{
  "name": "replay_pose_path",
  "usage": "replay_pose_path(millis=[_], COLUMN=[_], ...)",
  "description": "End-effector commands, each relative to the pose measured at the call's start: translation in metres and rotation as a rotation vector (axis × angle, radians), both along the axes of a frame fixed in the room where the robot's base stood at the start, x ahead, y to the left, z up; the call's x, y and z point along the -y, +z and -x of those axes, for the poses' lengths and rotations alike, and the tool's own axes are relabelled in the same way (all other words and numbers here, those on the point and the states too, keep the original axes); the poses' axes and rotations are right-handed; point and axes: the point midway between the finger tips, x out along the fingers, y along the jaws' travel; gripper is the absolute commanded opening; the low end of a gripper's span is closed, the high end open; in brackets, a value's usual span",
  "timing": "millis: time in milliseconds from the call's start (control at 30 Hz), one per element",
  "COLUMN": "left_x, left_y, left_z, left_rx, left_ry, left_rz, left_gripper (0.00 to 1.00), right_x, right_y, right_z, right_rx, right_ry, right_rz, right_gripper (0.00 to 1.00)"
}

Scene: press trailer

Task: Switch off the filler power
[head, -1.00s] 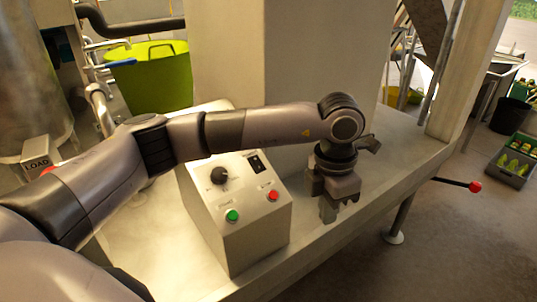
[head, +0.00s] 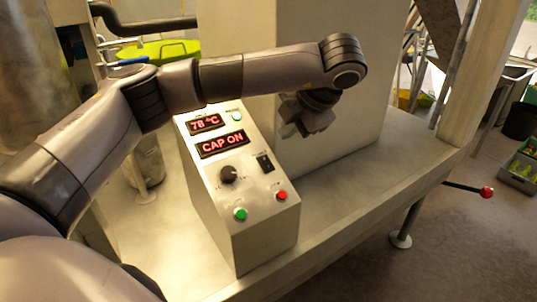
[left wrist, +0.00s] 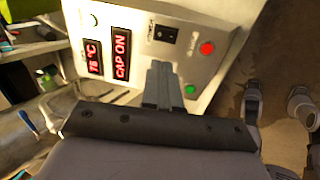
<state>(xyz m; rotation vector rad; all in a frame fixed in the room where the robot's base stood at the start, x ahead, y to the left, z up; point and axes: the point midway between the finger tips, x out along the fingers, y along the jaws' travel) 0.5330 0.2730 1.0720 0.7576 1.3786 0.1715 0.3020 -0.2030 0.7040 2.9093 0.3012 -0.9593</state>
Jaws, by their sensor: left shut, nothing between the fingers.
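The filler control box (head: 240,225) stands on the steel bench. Its sloped panel has a red "78 °C" display (head: 205,123), a red "CAP ON" display (head: 222,144), a black knob (head: 228,174), a black rocker switch (head: 265,163), a green button (head: 240,214) and a red button (head: 281,195). The rocker switch also shows in the left wrist view (left wrist: 166,34), beyond my gripper's fingers. My left gripper (head: 292,130) is shut and empty, above and behind the panel's right side, apart from the switch. In the left wrist view its fingers (left wrist: 164,85) hide the knob.
A tall metal column (head: 370,110) rises behind the box. A lever with a red ball end (head: 486,192) sticks out at the right. A green tub (head: 160,49) stands behind at the left. The bench (head: 345,200) right of the box is clear.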

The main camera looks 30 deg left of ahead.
Motion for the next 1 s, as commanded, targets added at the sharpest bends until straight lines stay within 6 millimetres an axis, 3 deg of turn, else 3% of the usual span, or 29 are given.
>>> replay_pose_path(millis=[400,700,1000], left_x=[-0.036,-0.062,-0.069], left_y=[-0.059,-0.095,-0.106], left_z=[-0.013,-0.025,-0.028], left_rx=[-0.006,-0.003,0.0], left_ry=[0.004,0.002,0.001], left_rz=[0.002,0.0,0.0], left_gripper=[0.0,0.0,0.0], right_x=[0.0,0.0,0.0], right_y=[-0.018,-0.006,-0.005], right_z=[0.0,0.0,0.0], right_rx=[0.0,0.0,0.001], right_ry=[0.0,0.0,0.0], right_rz=[0.0,0.0,0.0], right_gripper=[0.43,0.43,0.43])
